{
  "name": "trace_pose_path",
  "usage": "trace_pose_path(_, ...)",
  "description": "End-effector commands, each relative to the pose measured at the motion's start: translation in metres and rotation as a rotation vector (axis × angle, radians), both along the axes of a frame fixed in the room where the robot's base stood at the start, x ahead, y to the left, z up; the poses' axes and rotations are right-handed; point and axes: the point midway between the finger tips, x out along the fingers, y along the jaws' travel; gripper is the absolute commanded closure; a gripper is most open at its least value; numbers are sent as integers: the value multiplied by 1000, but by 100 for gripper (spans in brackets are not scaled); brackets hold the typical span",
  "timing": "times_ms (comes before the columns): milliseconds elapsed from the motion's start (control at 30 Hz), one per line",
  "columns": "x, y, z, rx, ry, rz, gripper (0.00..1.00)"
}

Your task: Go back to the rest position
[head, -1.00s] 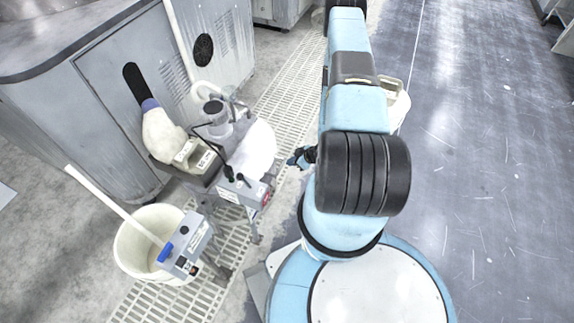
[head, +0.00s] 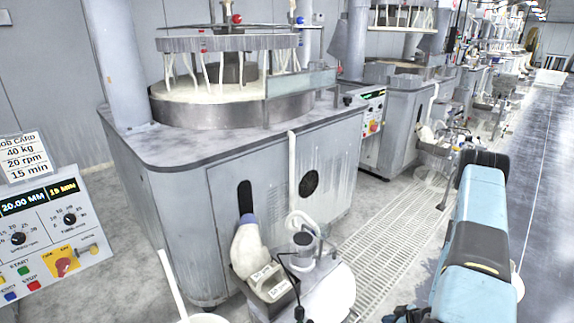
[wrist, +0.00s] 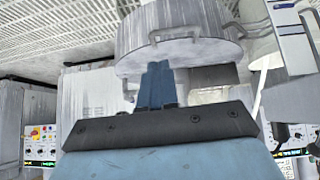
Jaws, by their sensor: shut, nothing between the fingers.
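My gripper shows in the wrist view as blue fingers (wrist: 157,84) pressed together, with nothing between them. A dark bracket and a light-blue link of mine fill the bottom of that view. In the head view my light-blue arm (head: 476,235) stands at the lower right. A dark part at the bottom edge looks like my gripper (head: 405,314), mostly cut off by the frame.
A grey polishing machine (head: 270,165) with a round platen stands left of my arm. A small pump stand (head: 262,288) with a white bottle is close by. A control panel (head: 45,235) is far left. Open floor (head: 535,200) lies right. A pale drum (wrist: 175,40) shows beyond my fingers.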

Motion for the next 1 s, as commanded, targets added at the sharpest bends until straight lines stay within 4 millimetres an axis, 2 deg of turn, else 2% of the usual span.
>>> trace_pose_path(100, 26, -16, 29, -66, 10, -7, 100)
trace_pose_path(267, 53, -32, 69, -147, 35, -32, 100)
trace_pose_path(500, 89, -50, 136, -255, 63, -90, 100)
trace_pose_path(700, 110, -56, 198, -326, 77, -150, 100)
trace_pose_path(1000, 126, -51, 293, -399, 91, -258, 100)
